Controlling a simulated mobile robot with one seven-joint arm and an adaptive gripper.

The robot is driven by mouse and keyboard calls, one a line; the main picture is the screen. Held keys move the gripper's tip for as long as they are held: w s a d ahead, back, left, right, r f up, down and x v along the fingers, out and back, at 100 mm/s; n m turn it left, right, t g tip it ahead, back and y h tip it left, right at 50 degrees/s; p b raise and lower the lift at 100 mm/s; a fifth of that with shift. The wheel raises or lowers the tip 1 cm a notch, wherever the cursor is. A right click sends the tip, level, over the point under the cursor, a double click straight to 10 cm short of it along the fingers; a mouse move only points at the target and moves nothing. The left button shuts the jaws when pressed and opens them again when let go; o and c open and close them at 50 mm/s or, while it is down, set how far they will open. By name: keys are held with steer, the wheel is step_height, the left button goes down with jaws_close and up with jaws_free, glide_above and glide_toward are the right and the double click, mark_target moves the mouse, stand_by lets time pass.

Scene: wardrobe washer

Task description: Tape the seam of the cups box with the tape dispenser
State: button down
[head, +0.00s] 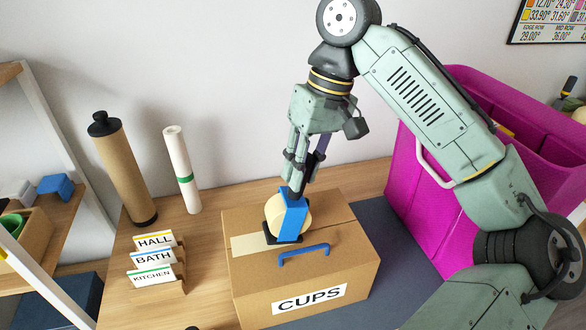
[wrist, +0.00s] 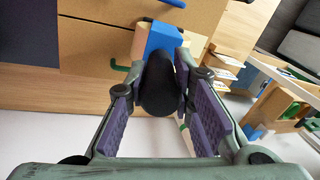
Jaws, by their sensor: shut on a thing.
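The cups box (head: 304,302) is a closed brown carton with a white "CUPS" label on its front and a blue handle (head: 303,254) on its top. The tape dispenser (head: 292,218) is blue with a cream roll and a dark base, on or just above the middle of the box top. A pale tape strip (head: 250,245) runs from the box's left edge to the dispenser. My gripper (head: 297,188) points down, shut on the dispenser. In the wrist view, the dispenser's black grip (wrist: 158,85) is between the fingers; its contact with the box is hidden.
Hall, bath and kitchen cards (head: 155,260) stand left of the box. A brown tube (head: 124,170) and a white roll (head: 182,168) stand behind them. A large magenta bin (head: 425,215) is close on the right, behind my arm. A dark mat (head: 385,235) lies beside the box.

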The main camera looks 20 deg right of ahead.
steer(key=shift+d, duration=0.5)
steer(key=shift+d, duration=1.8)
steer(key=shift+d, duration=1.9)
steer(key=shift+d, duration=1.8)
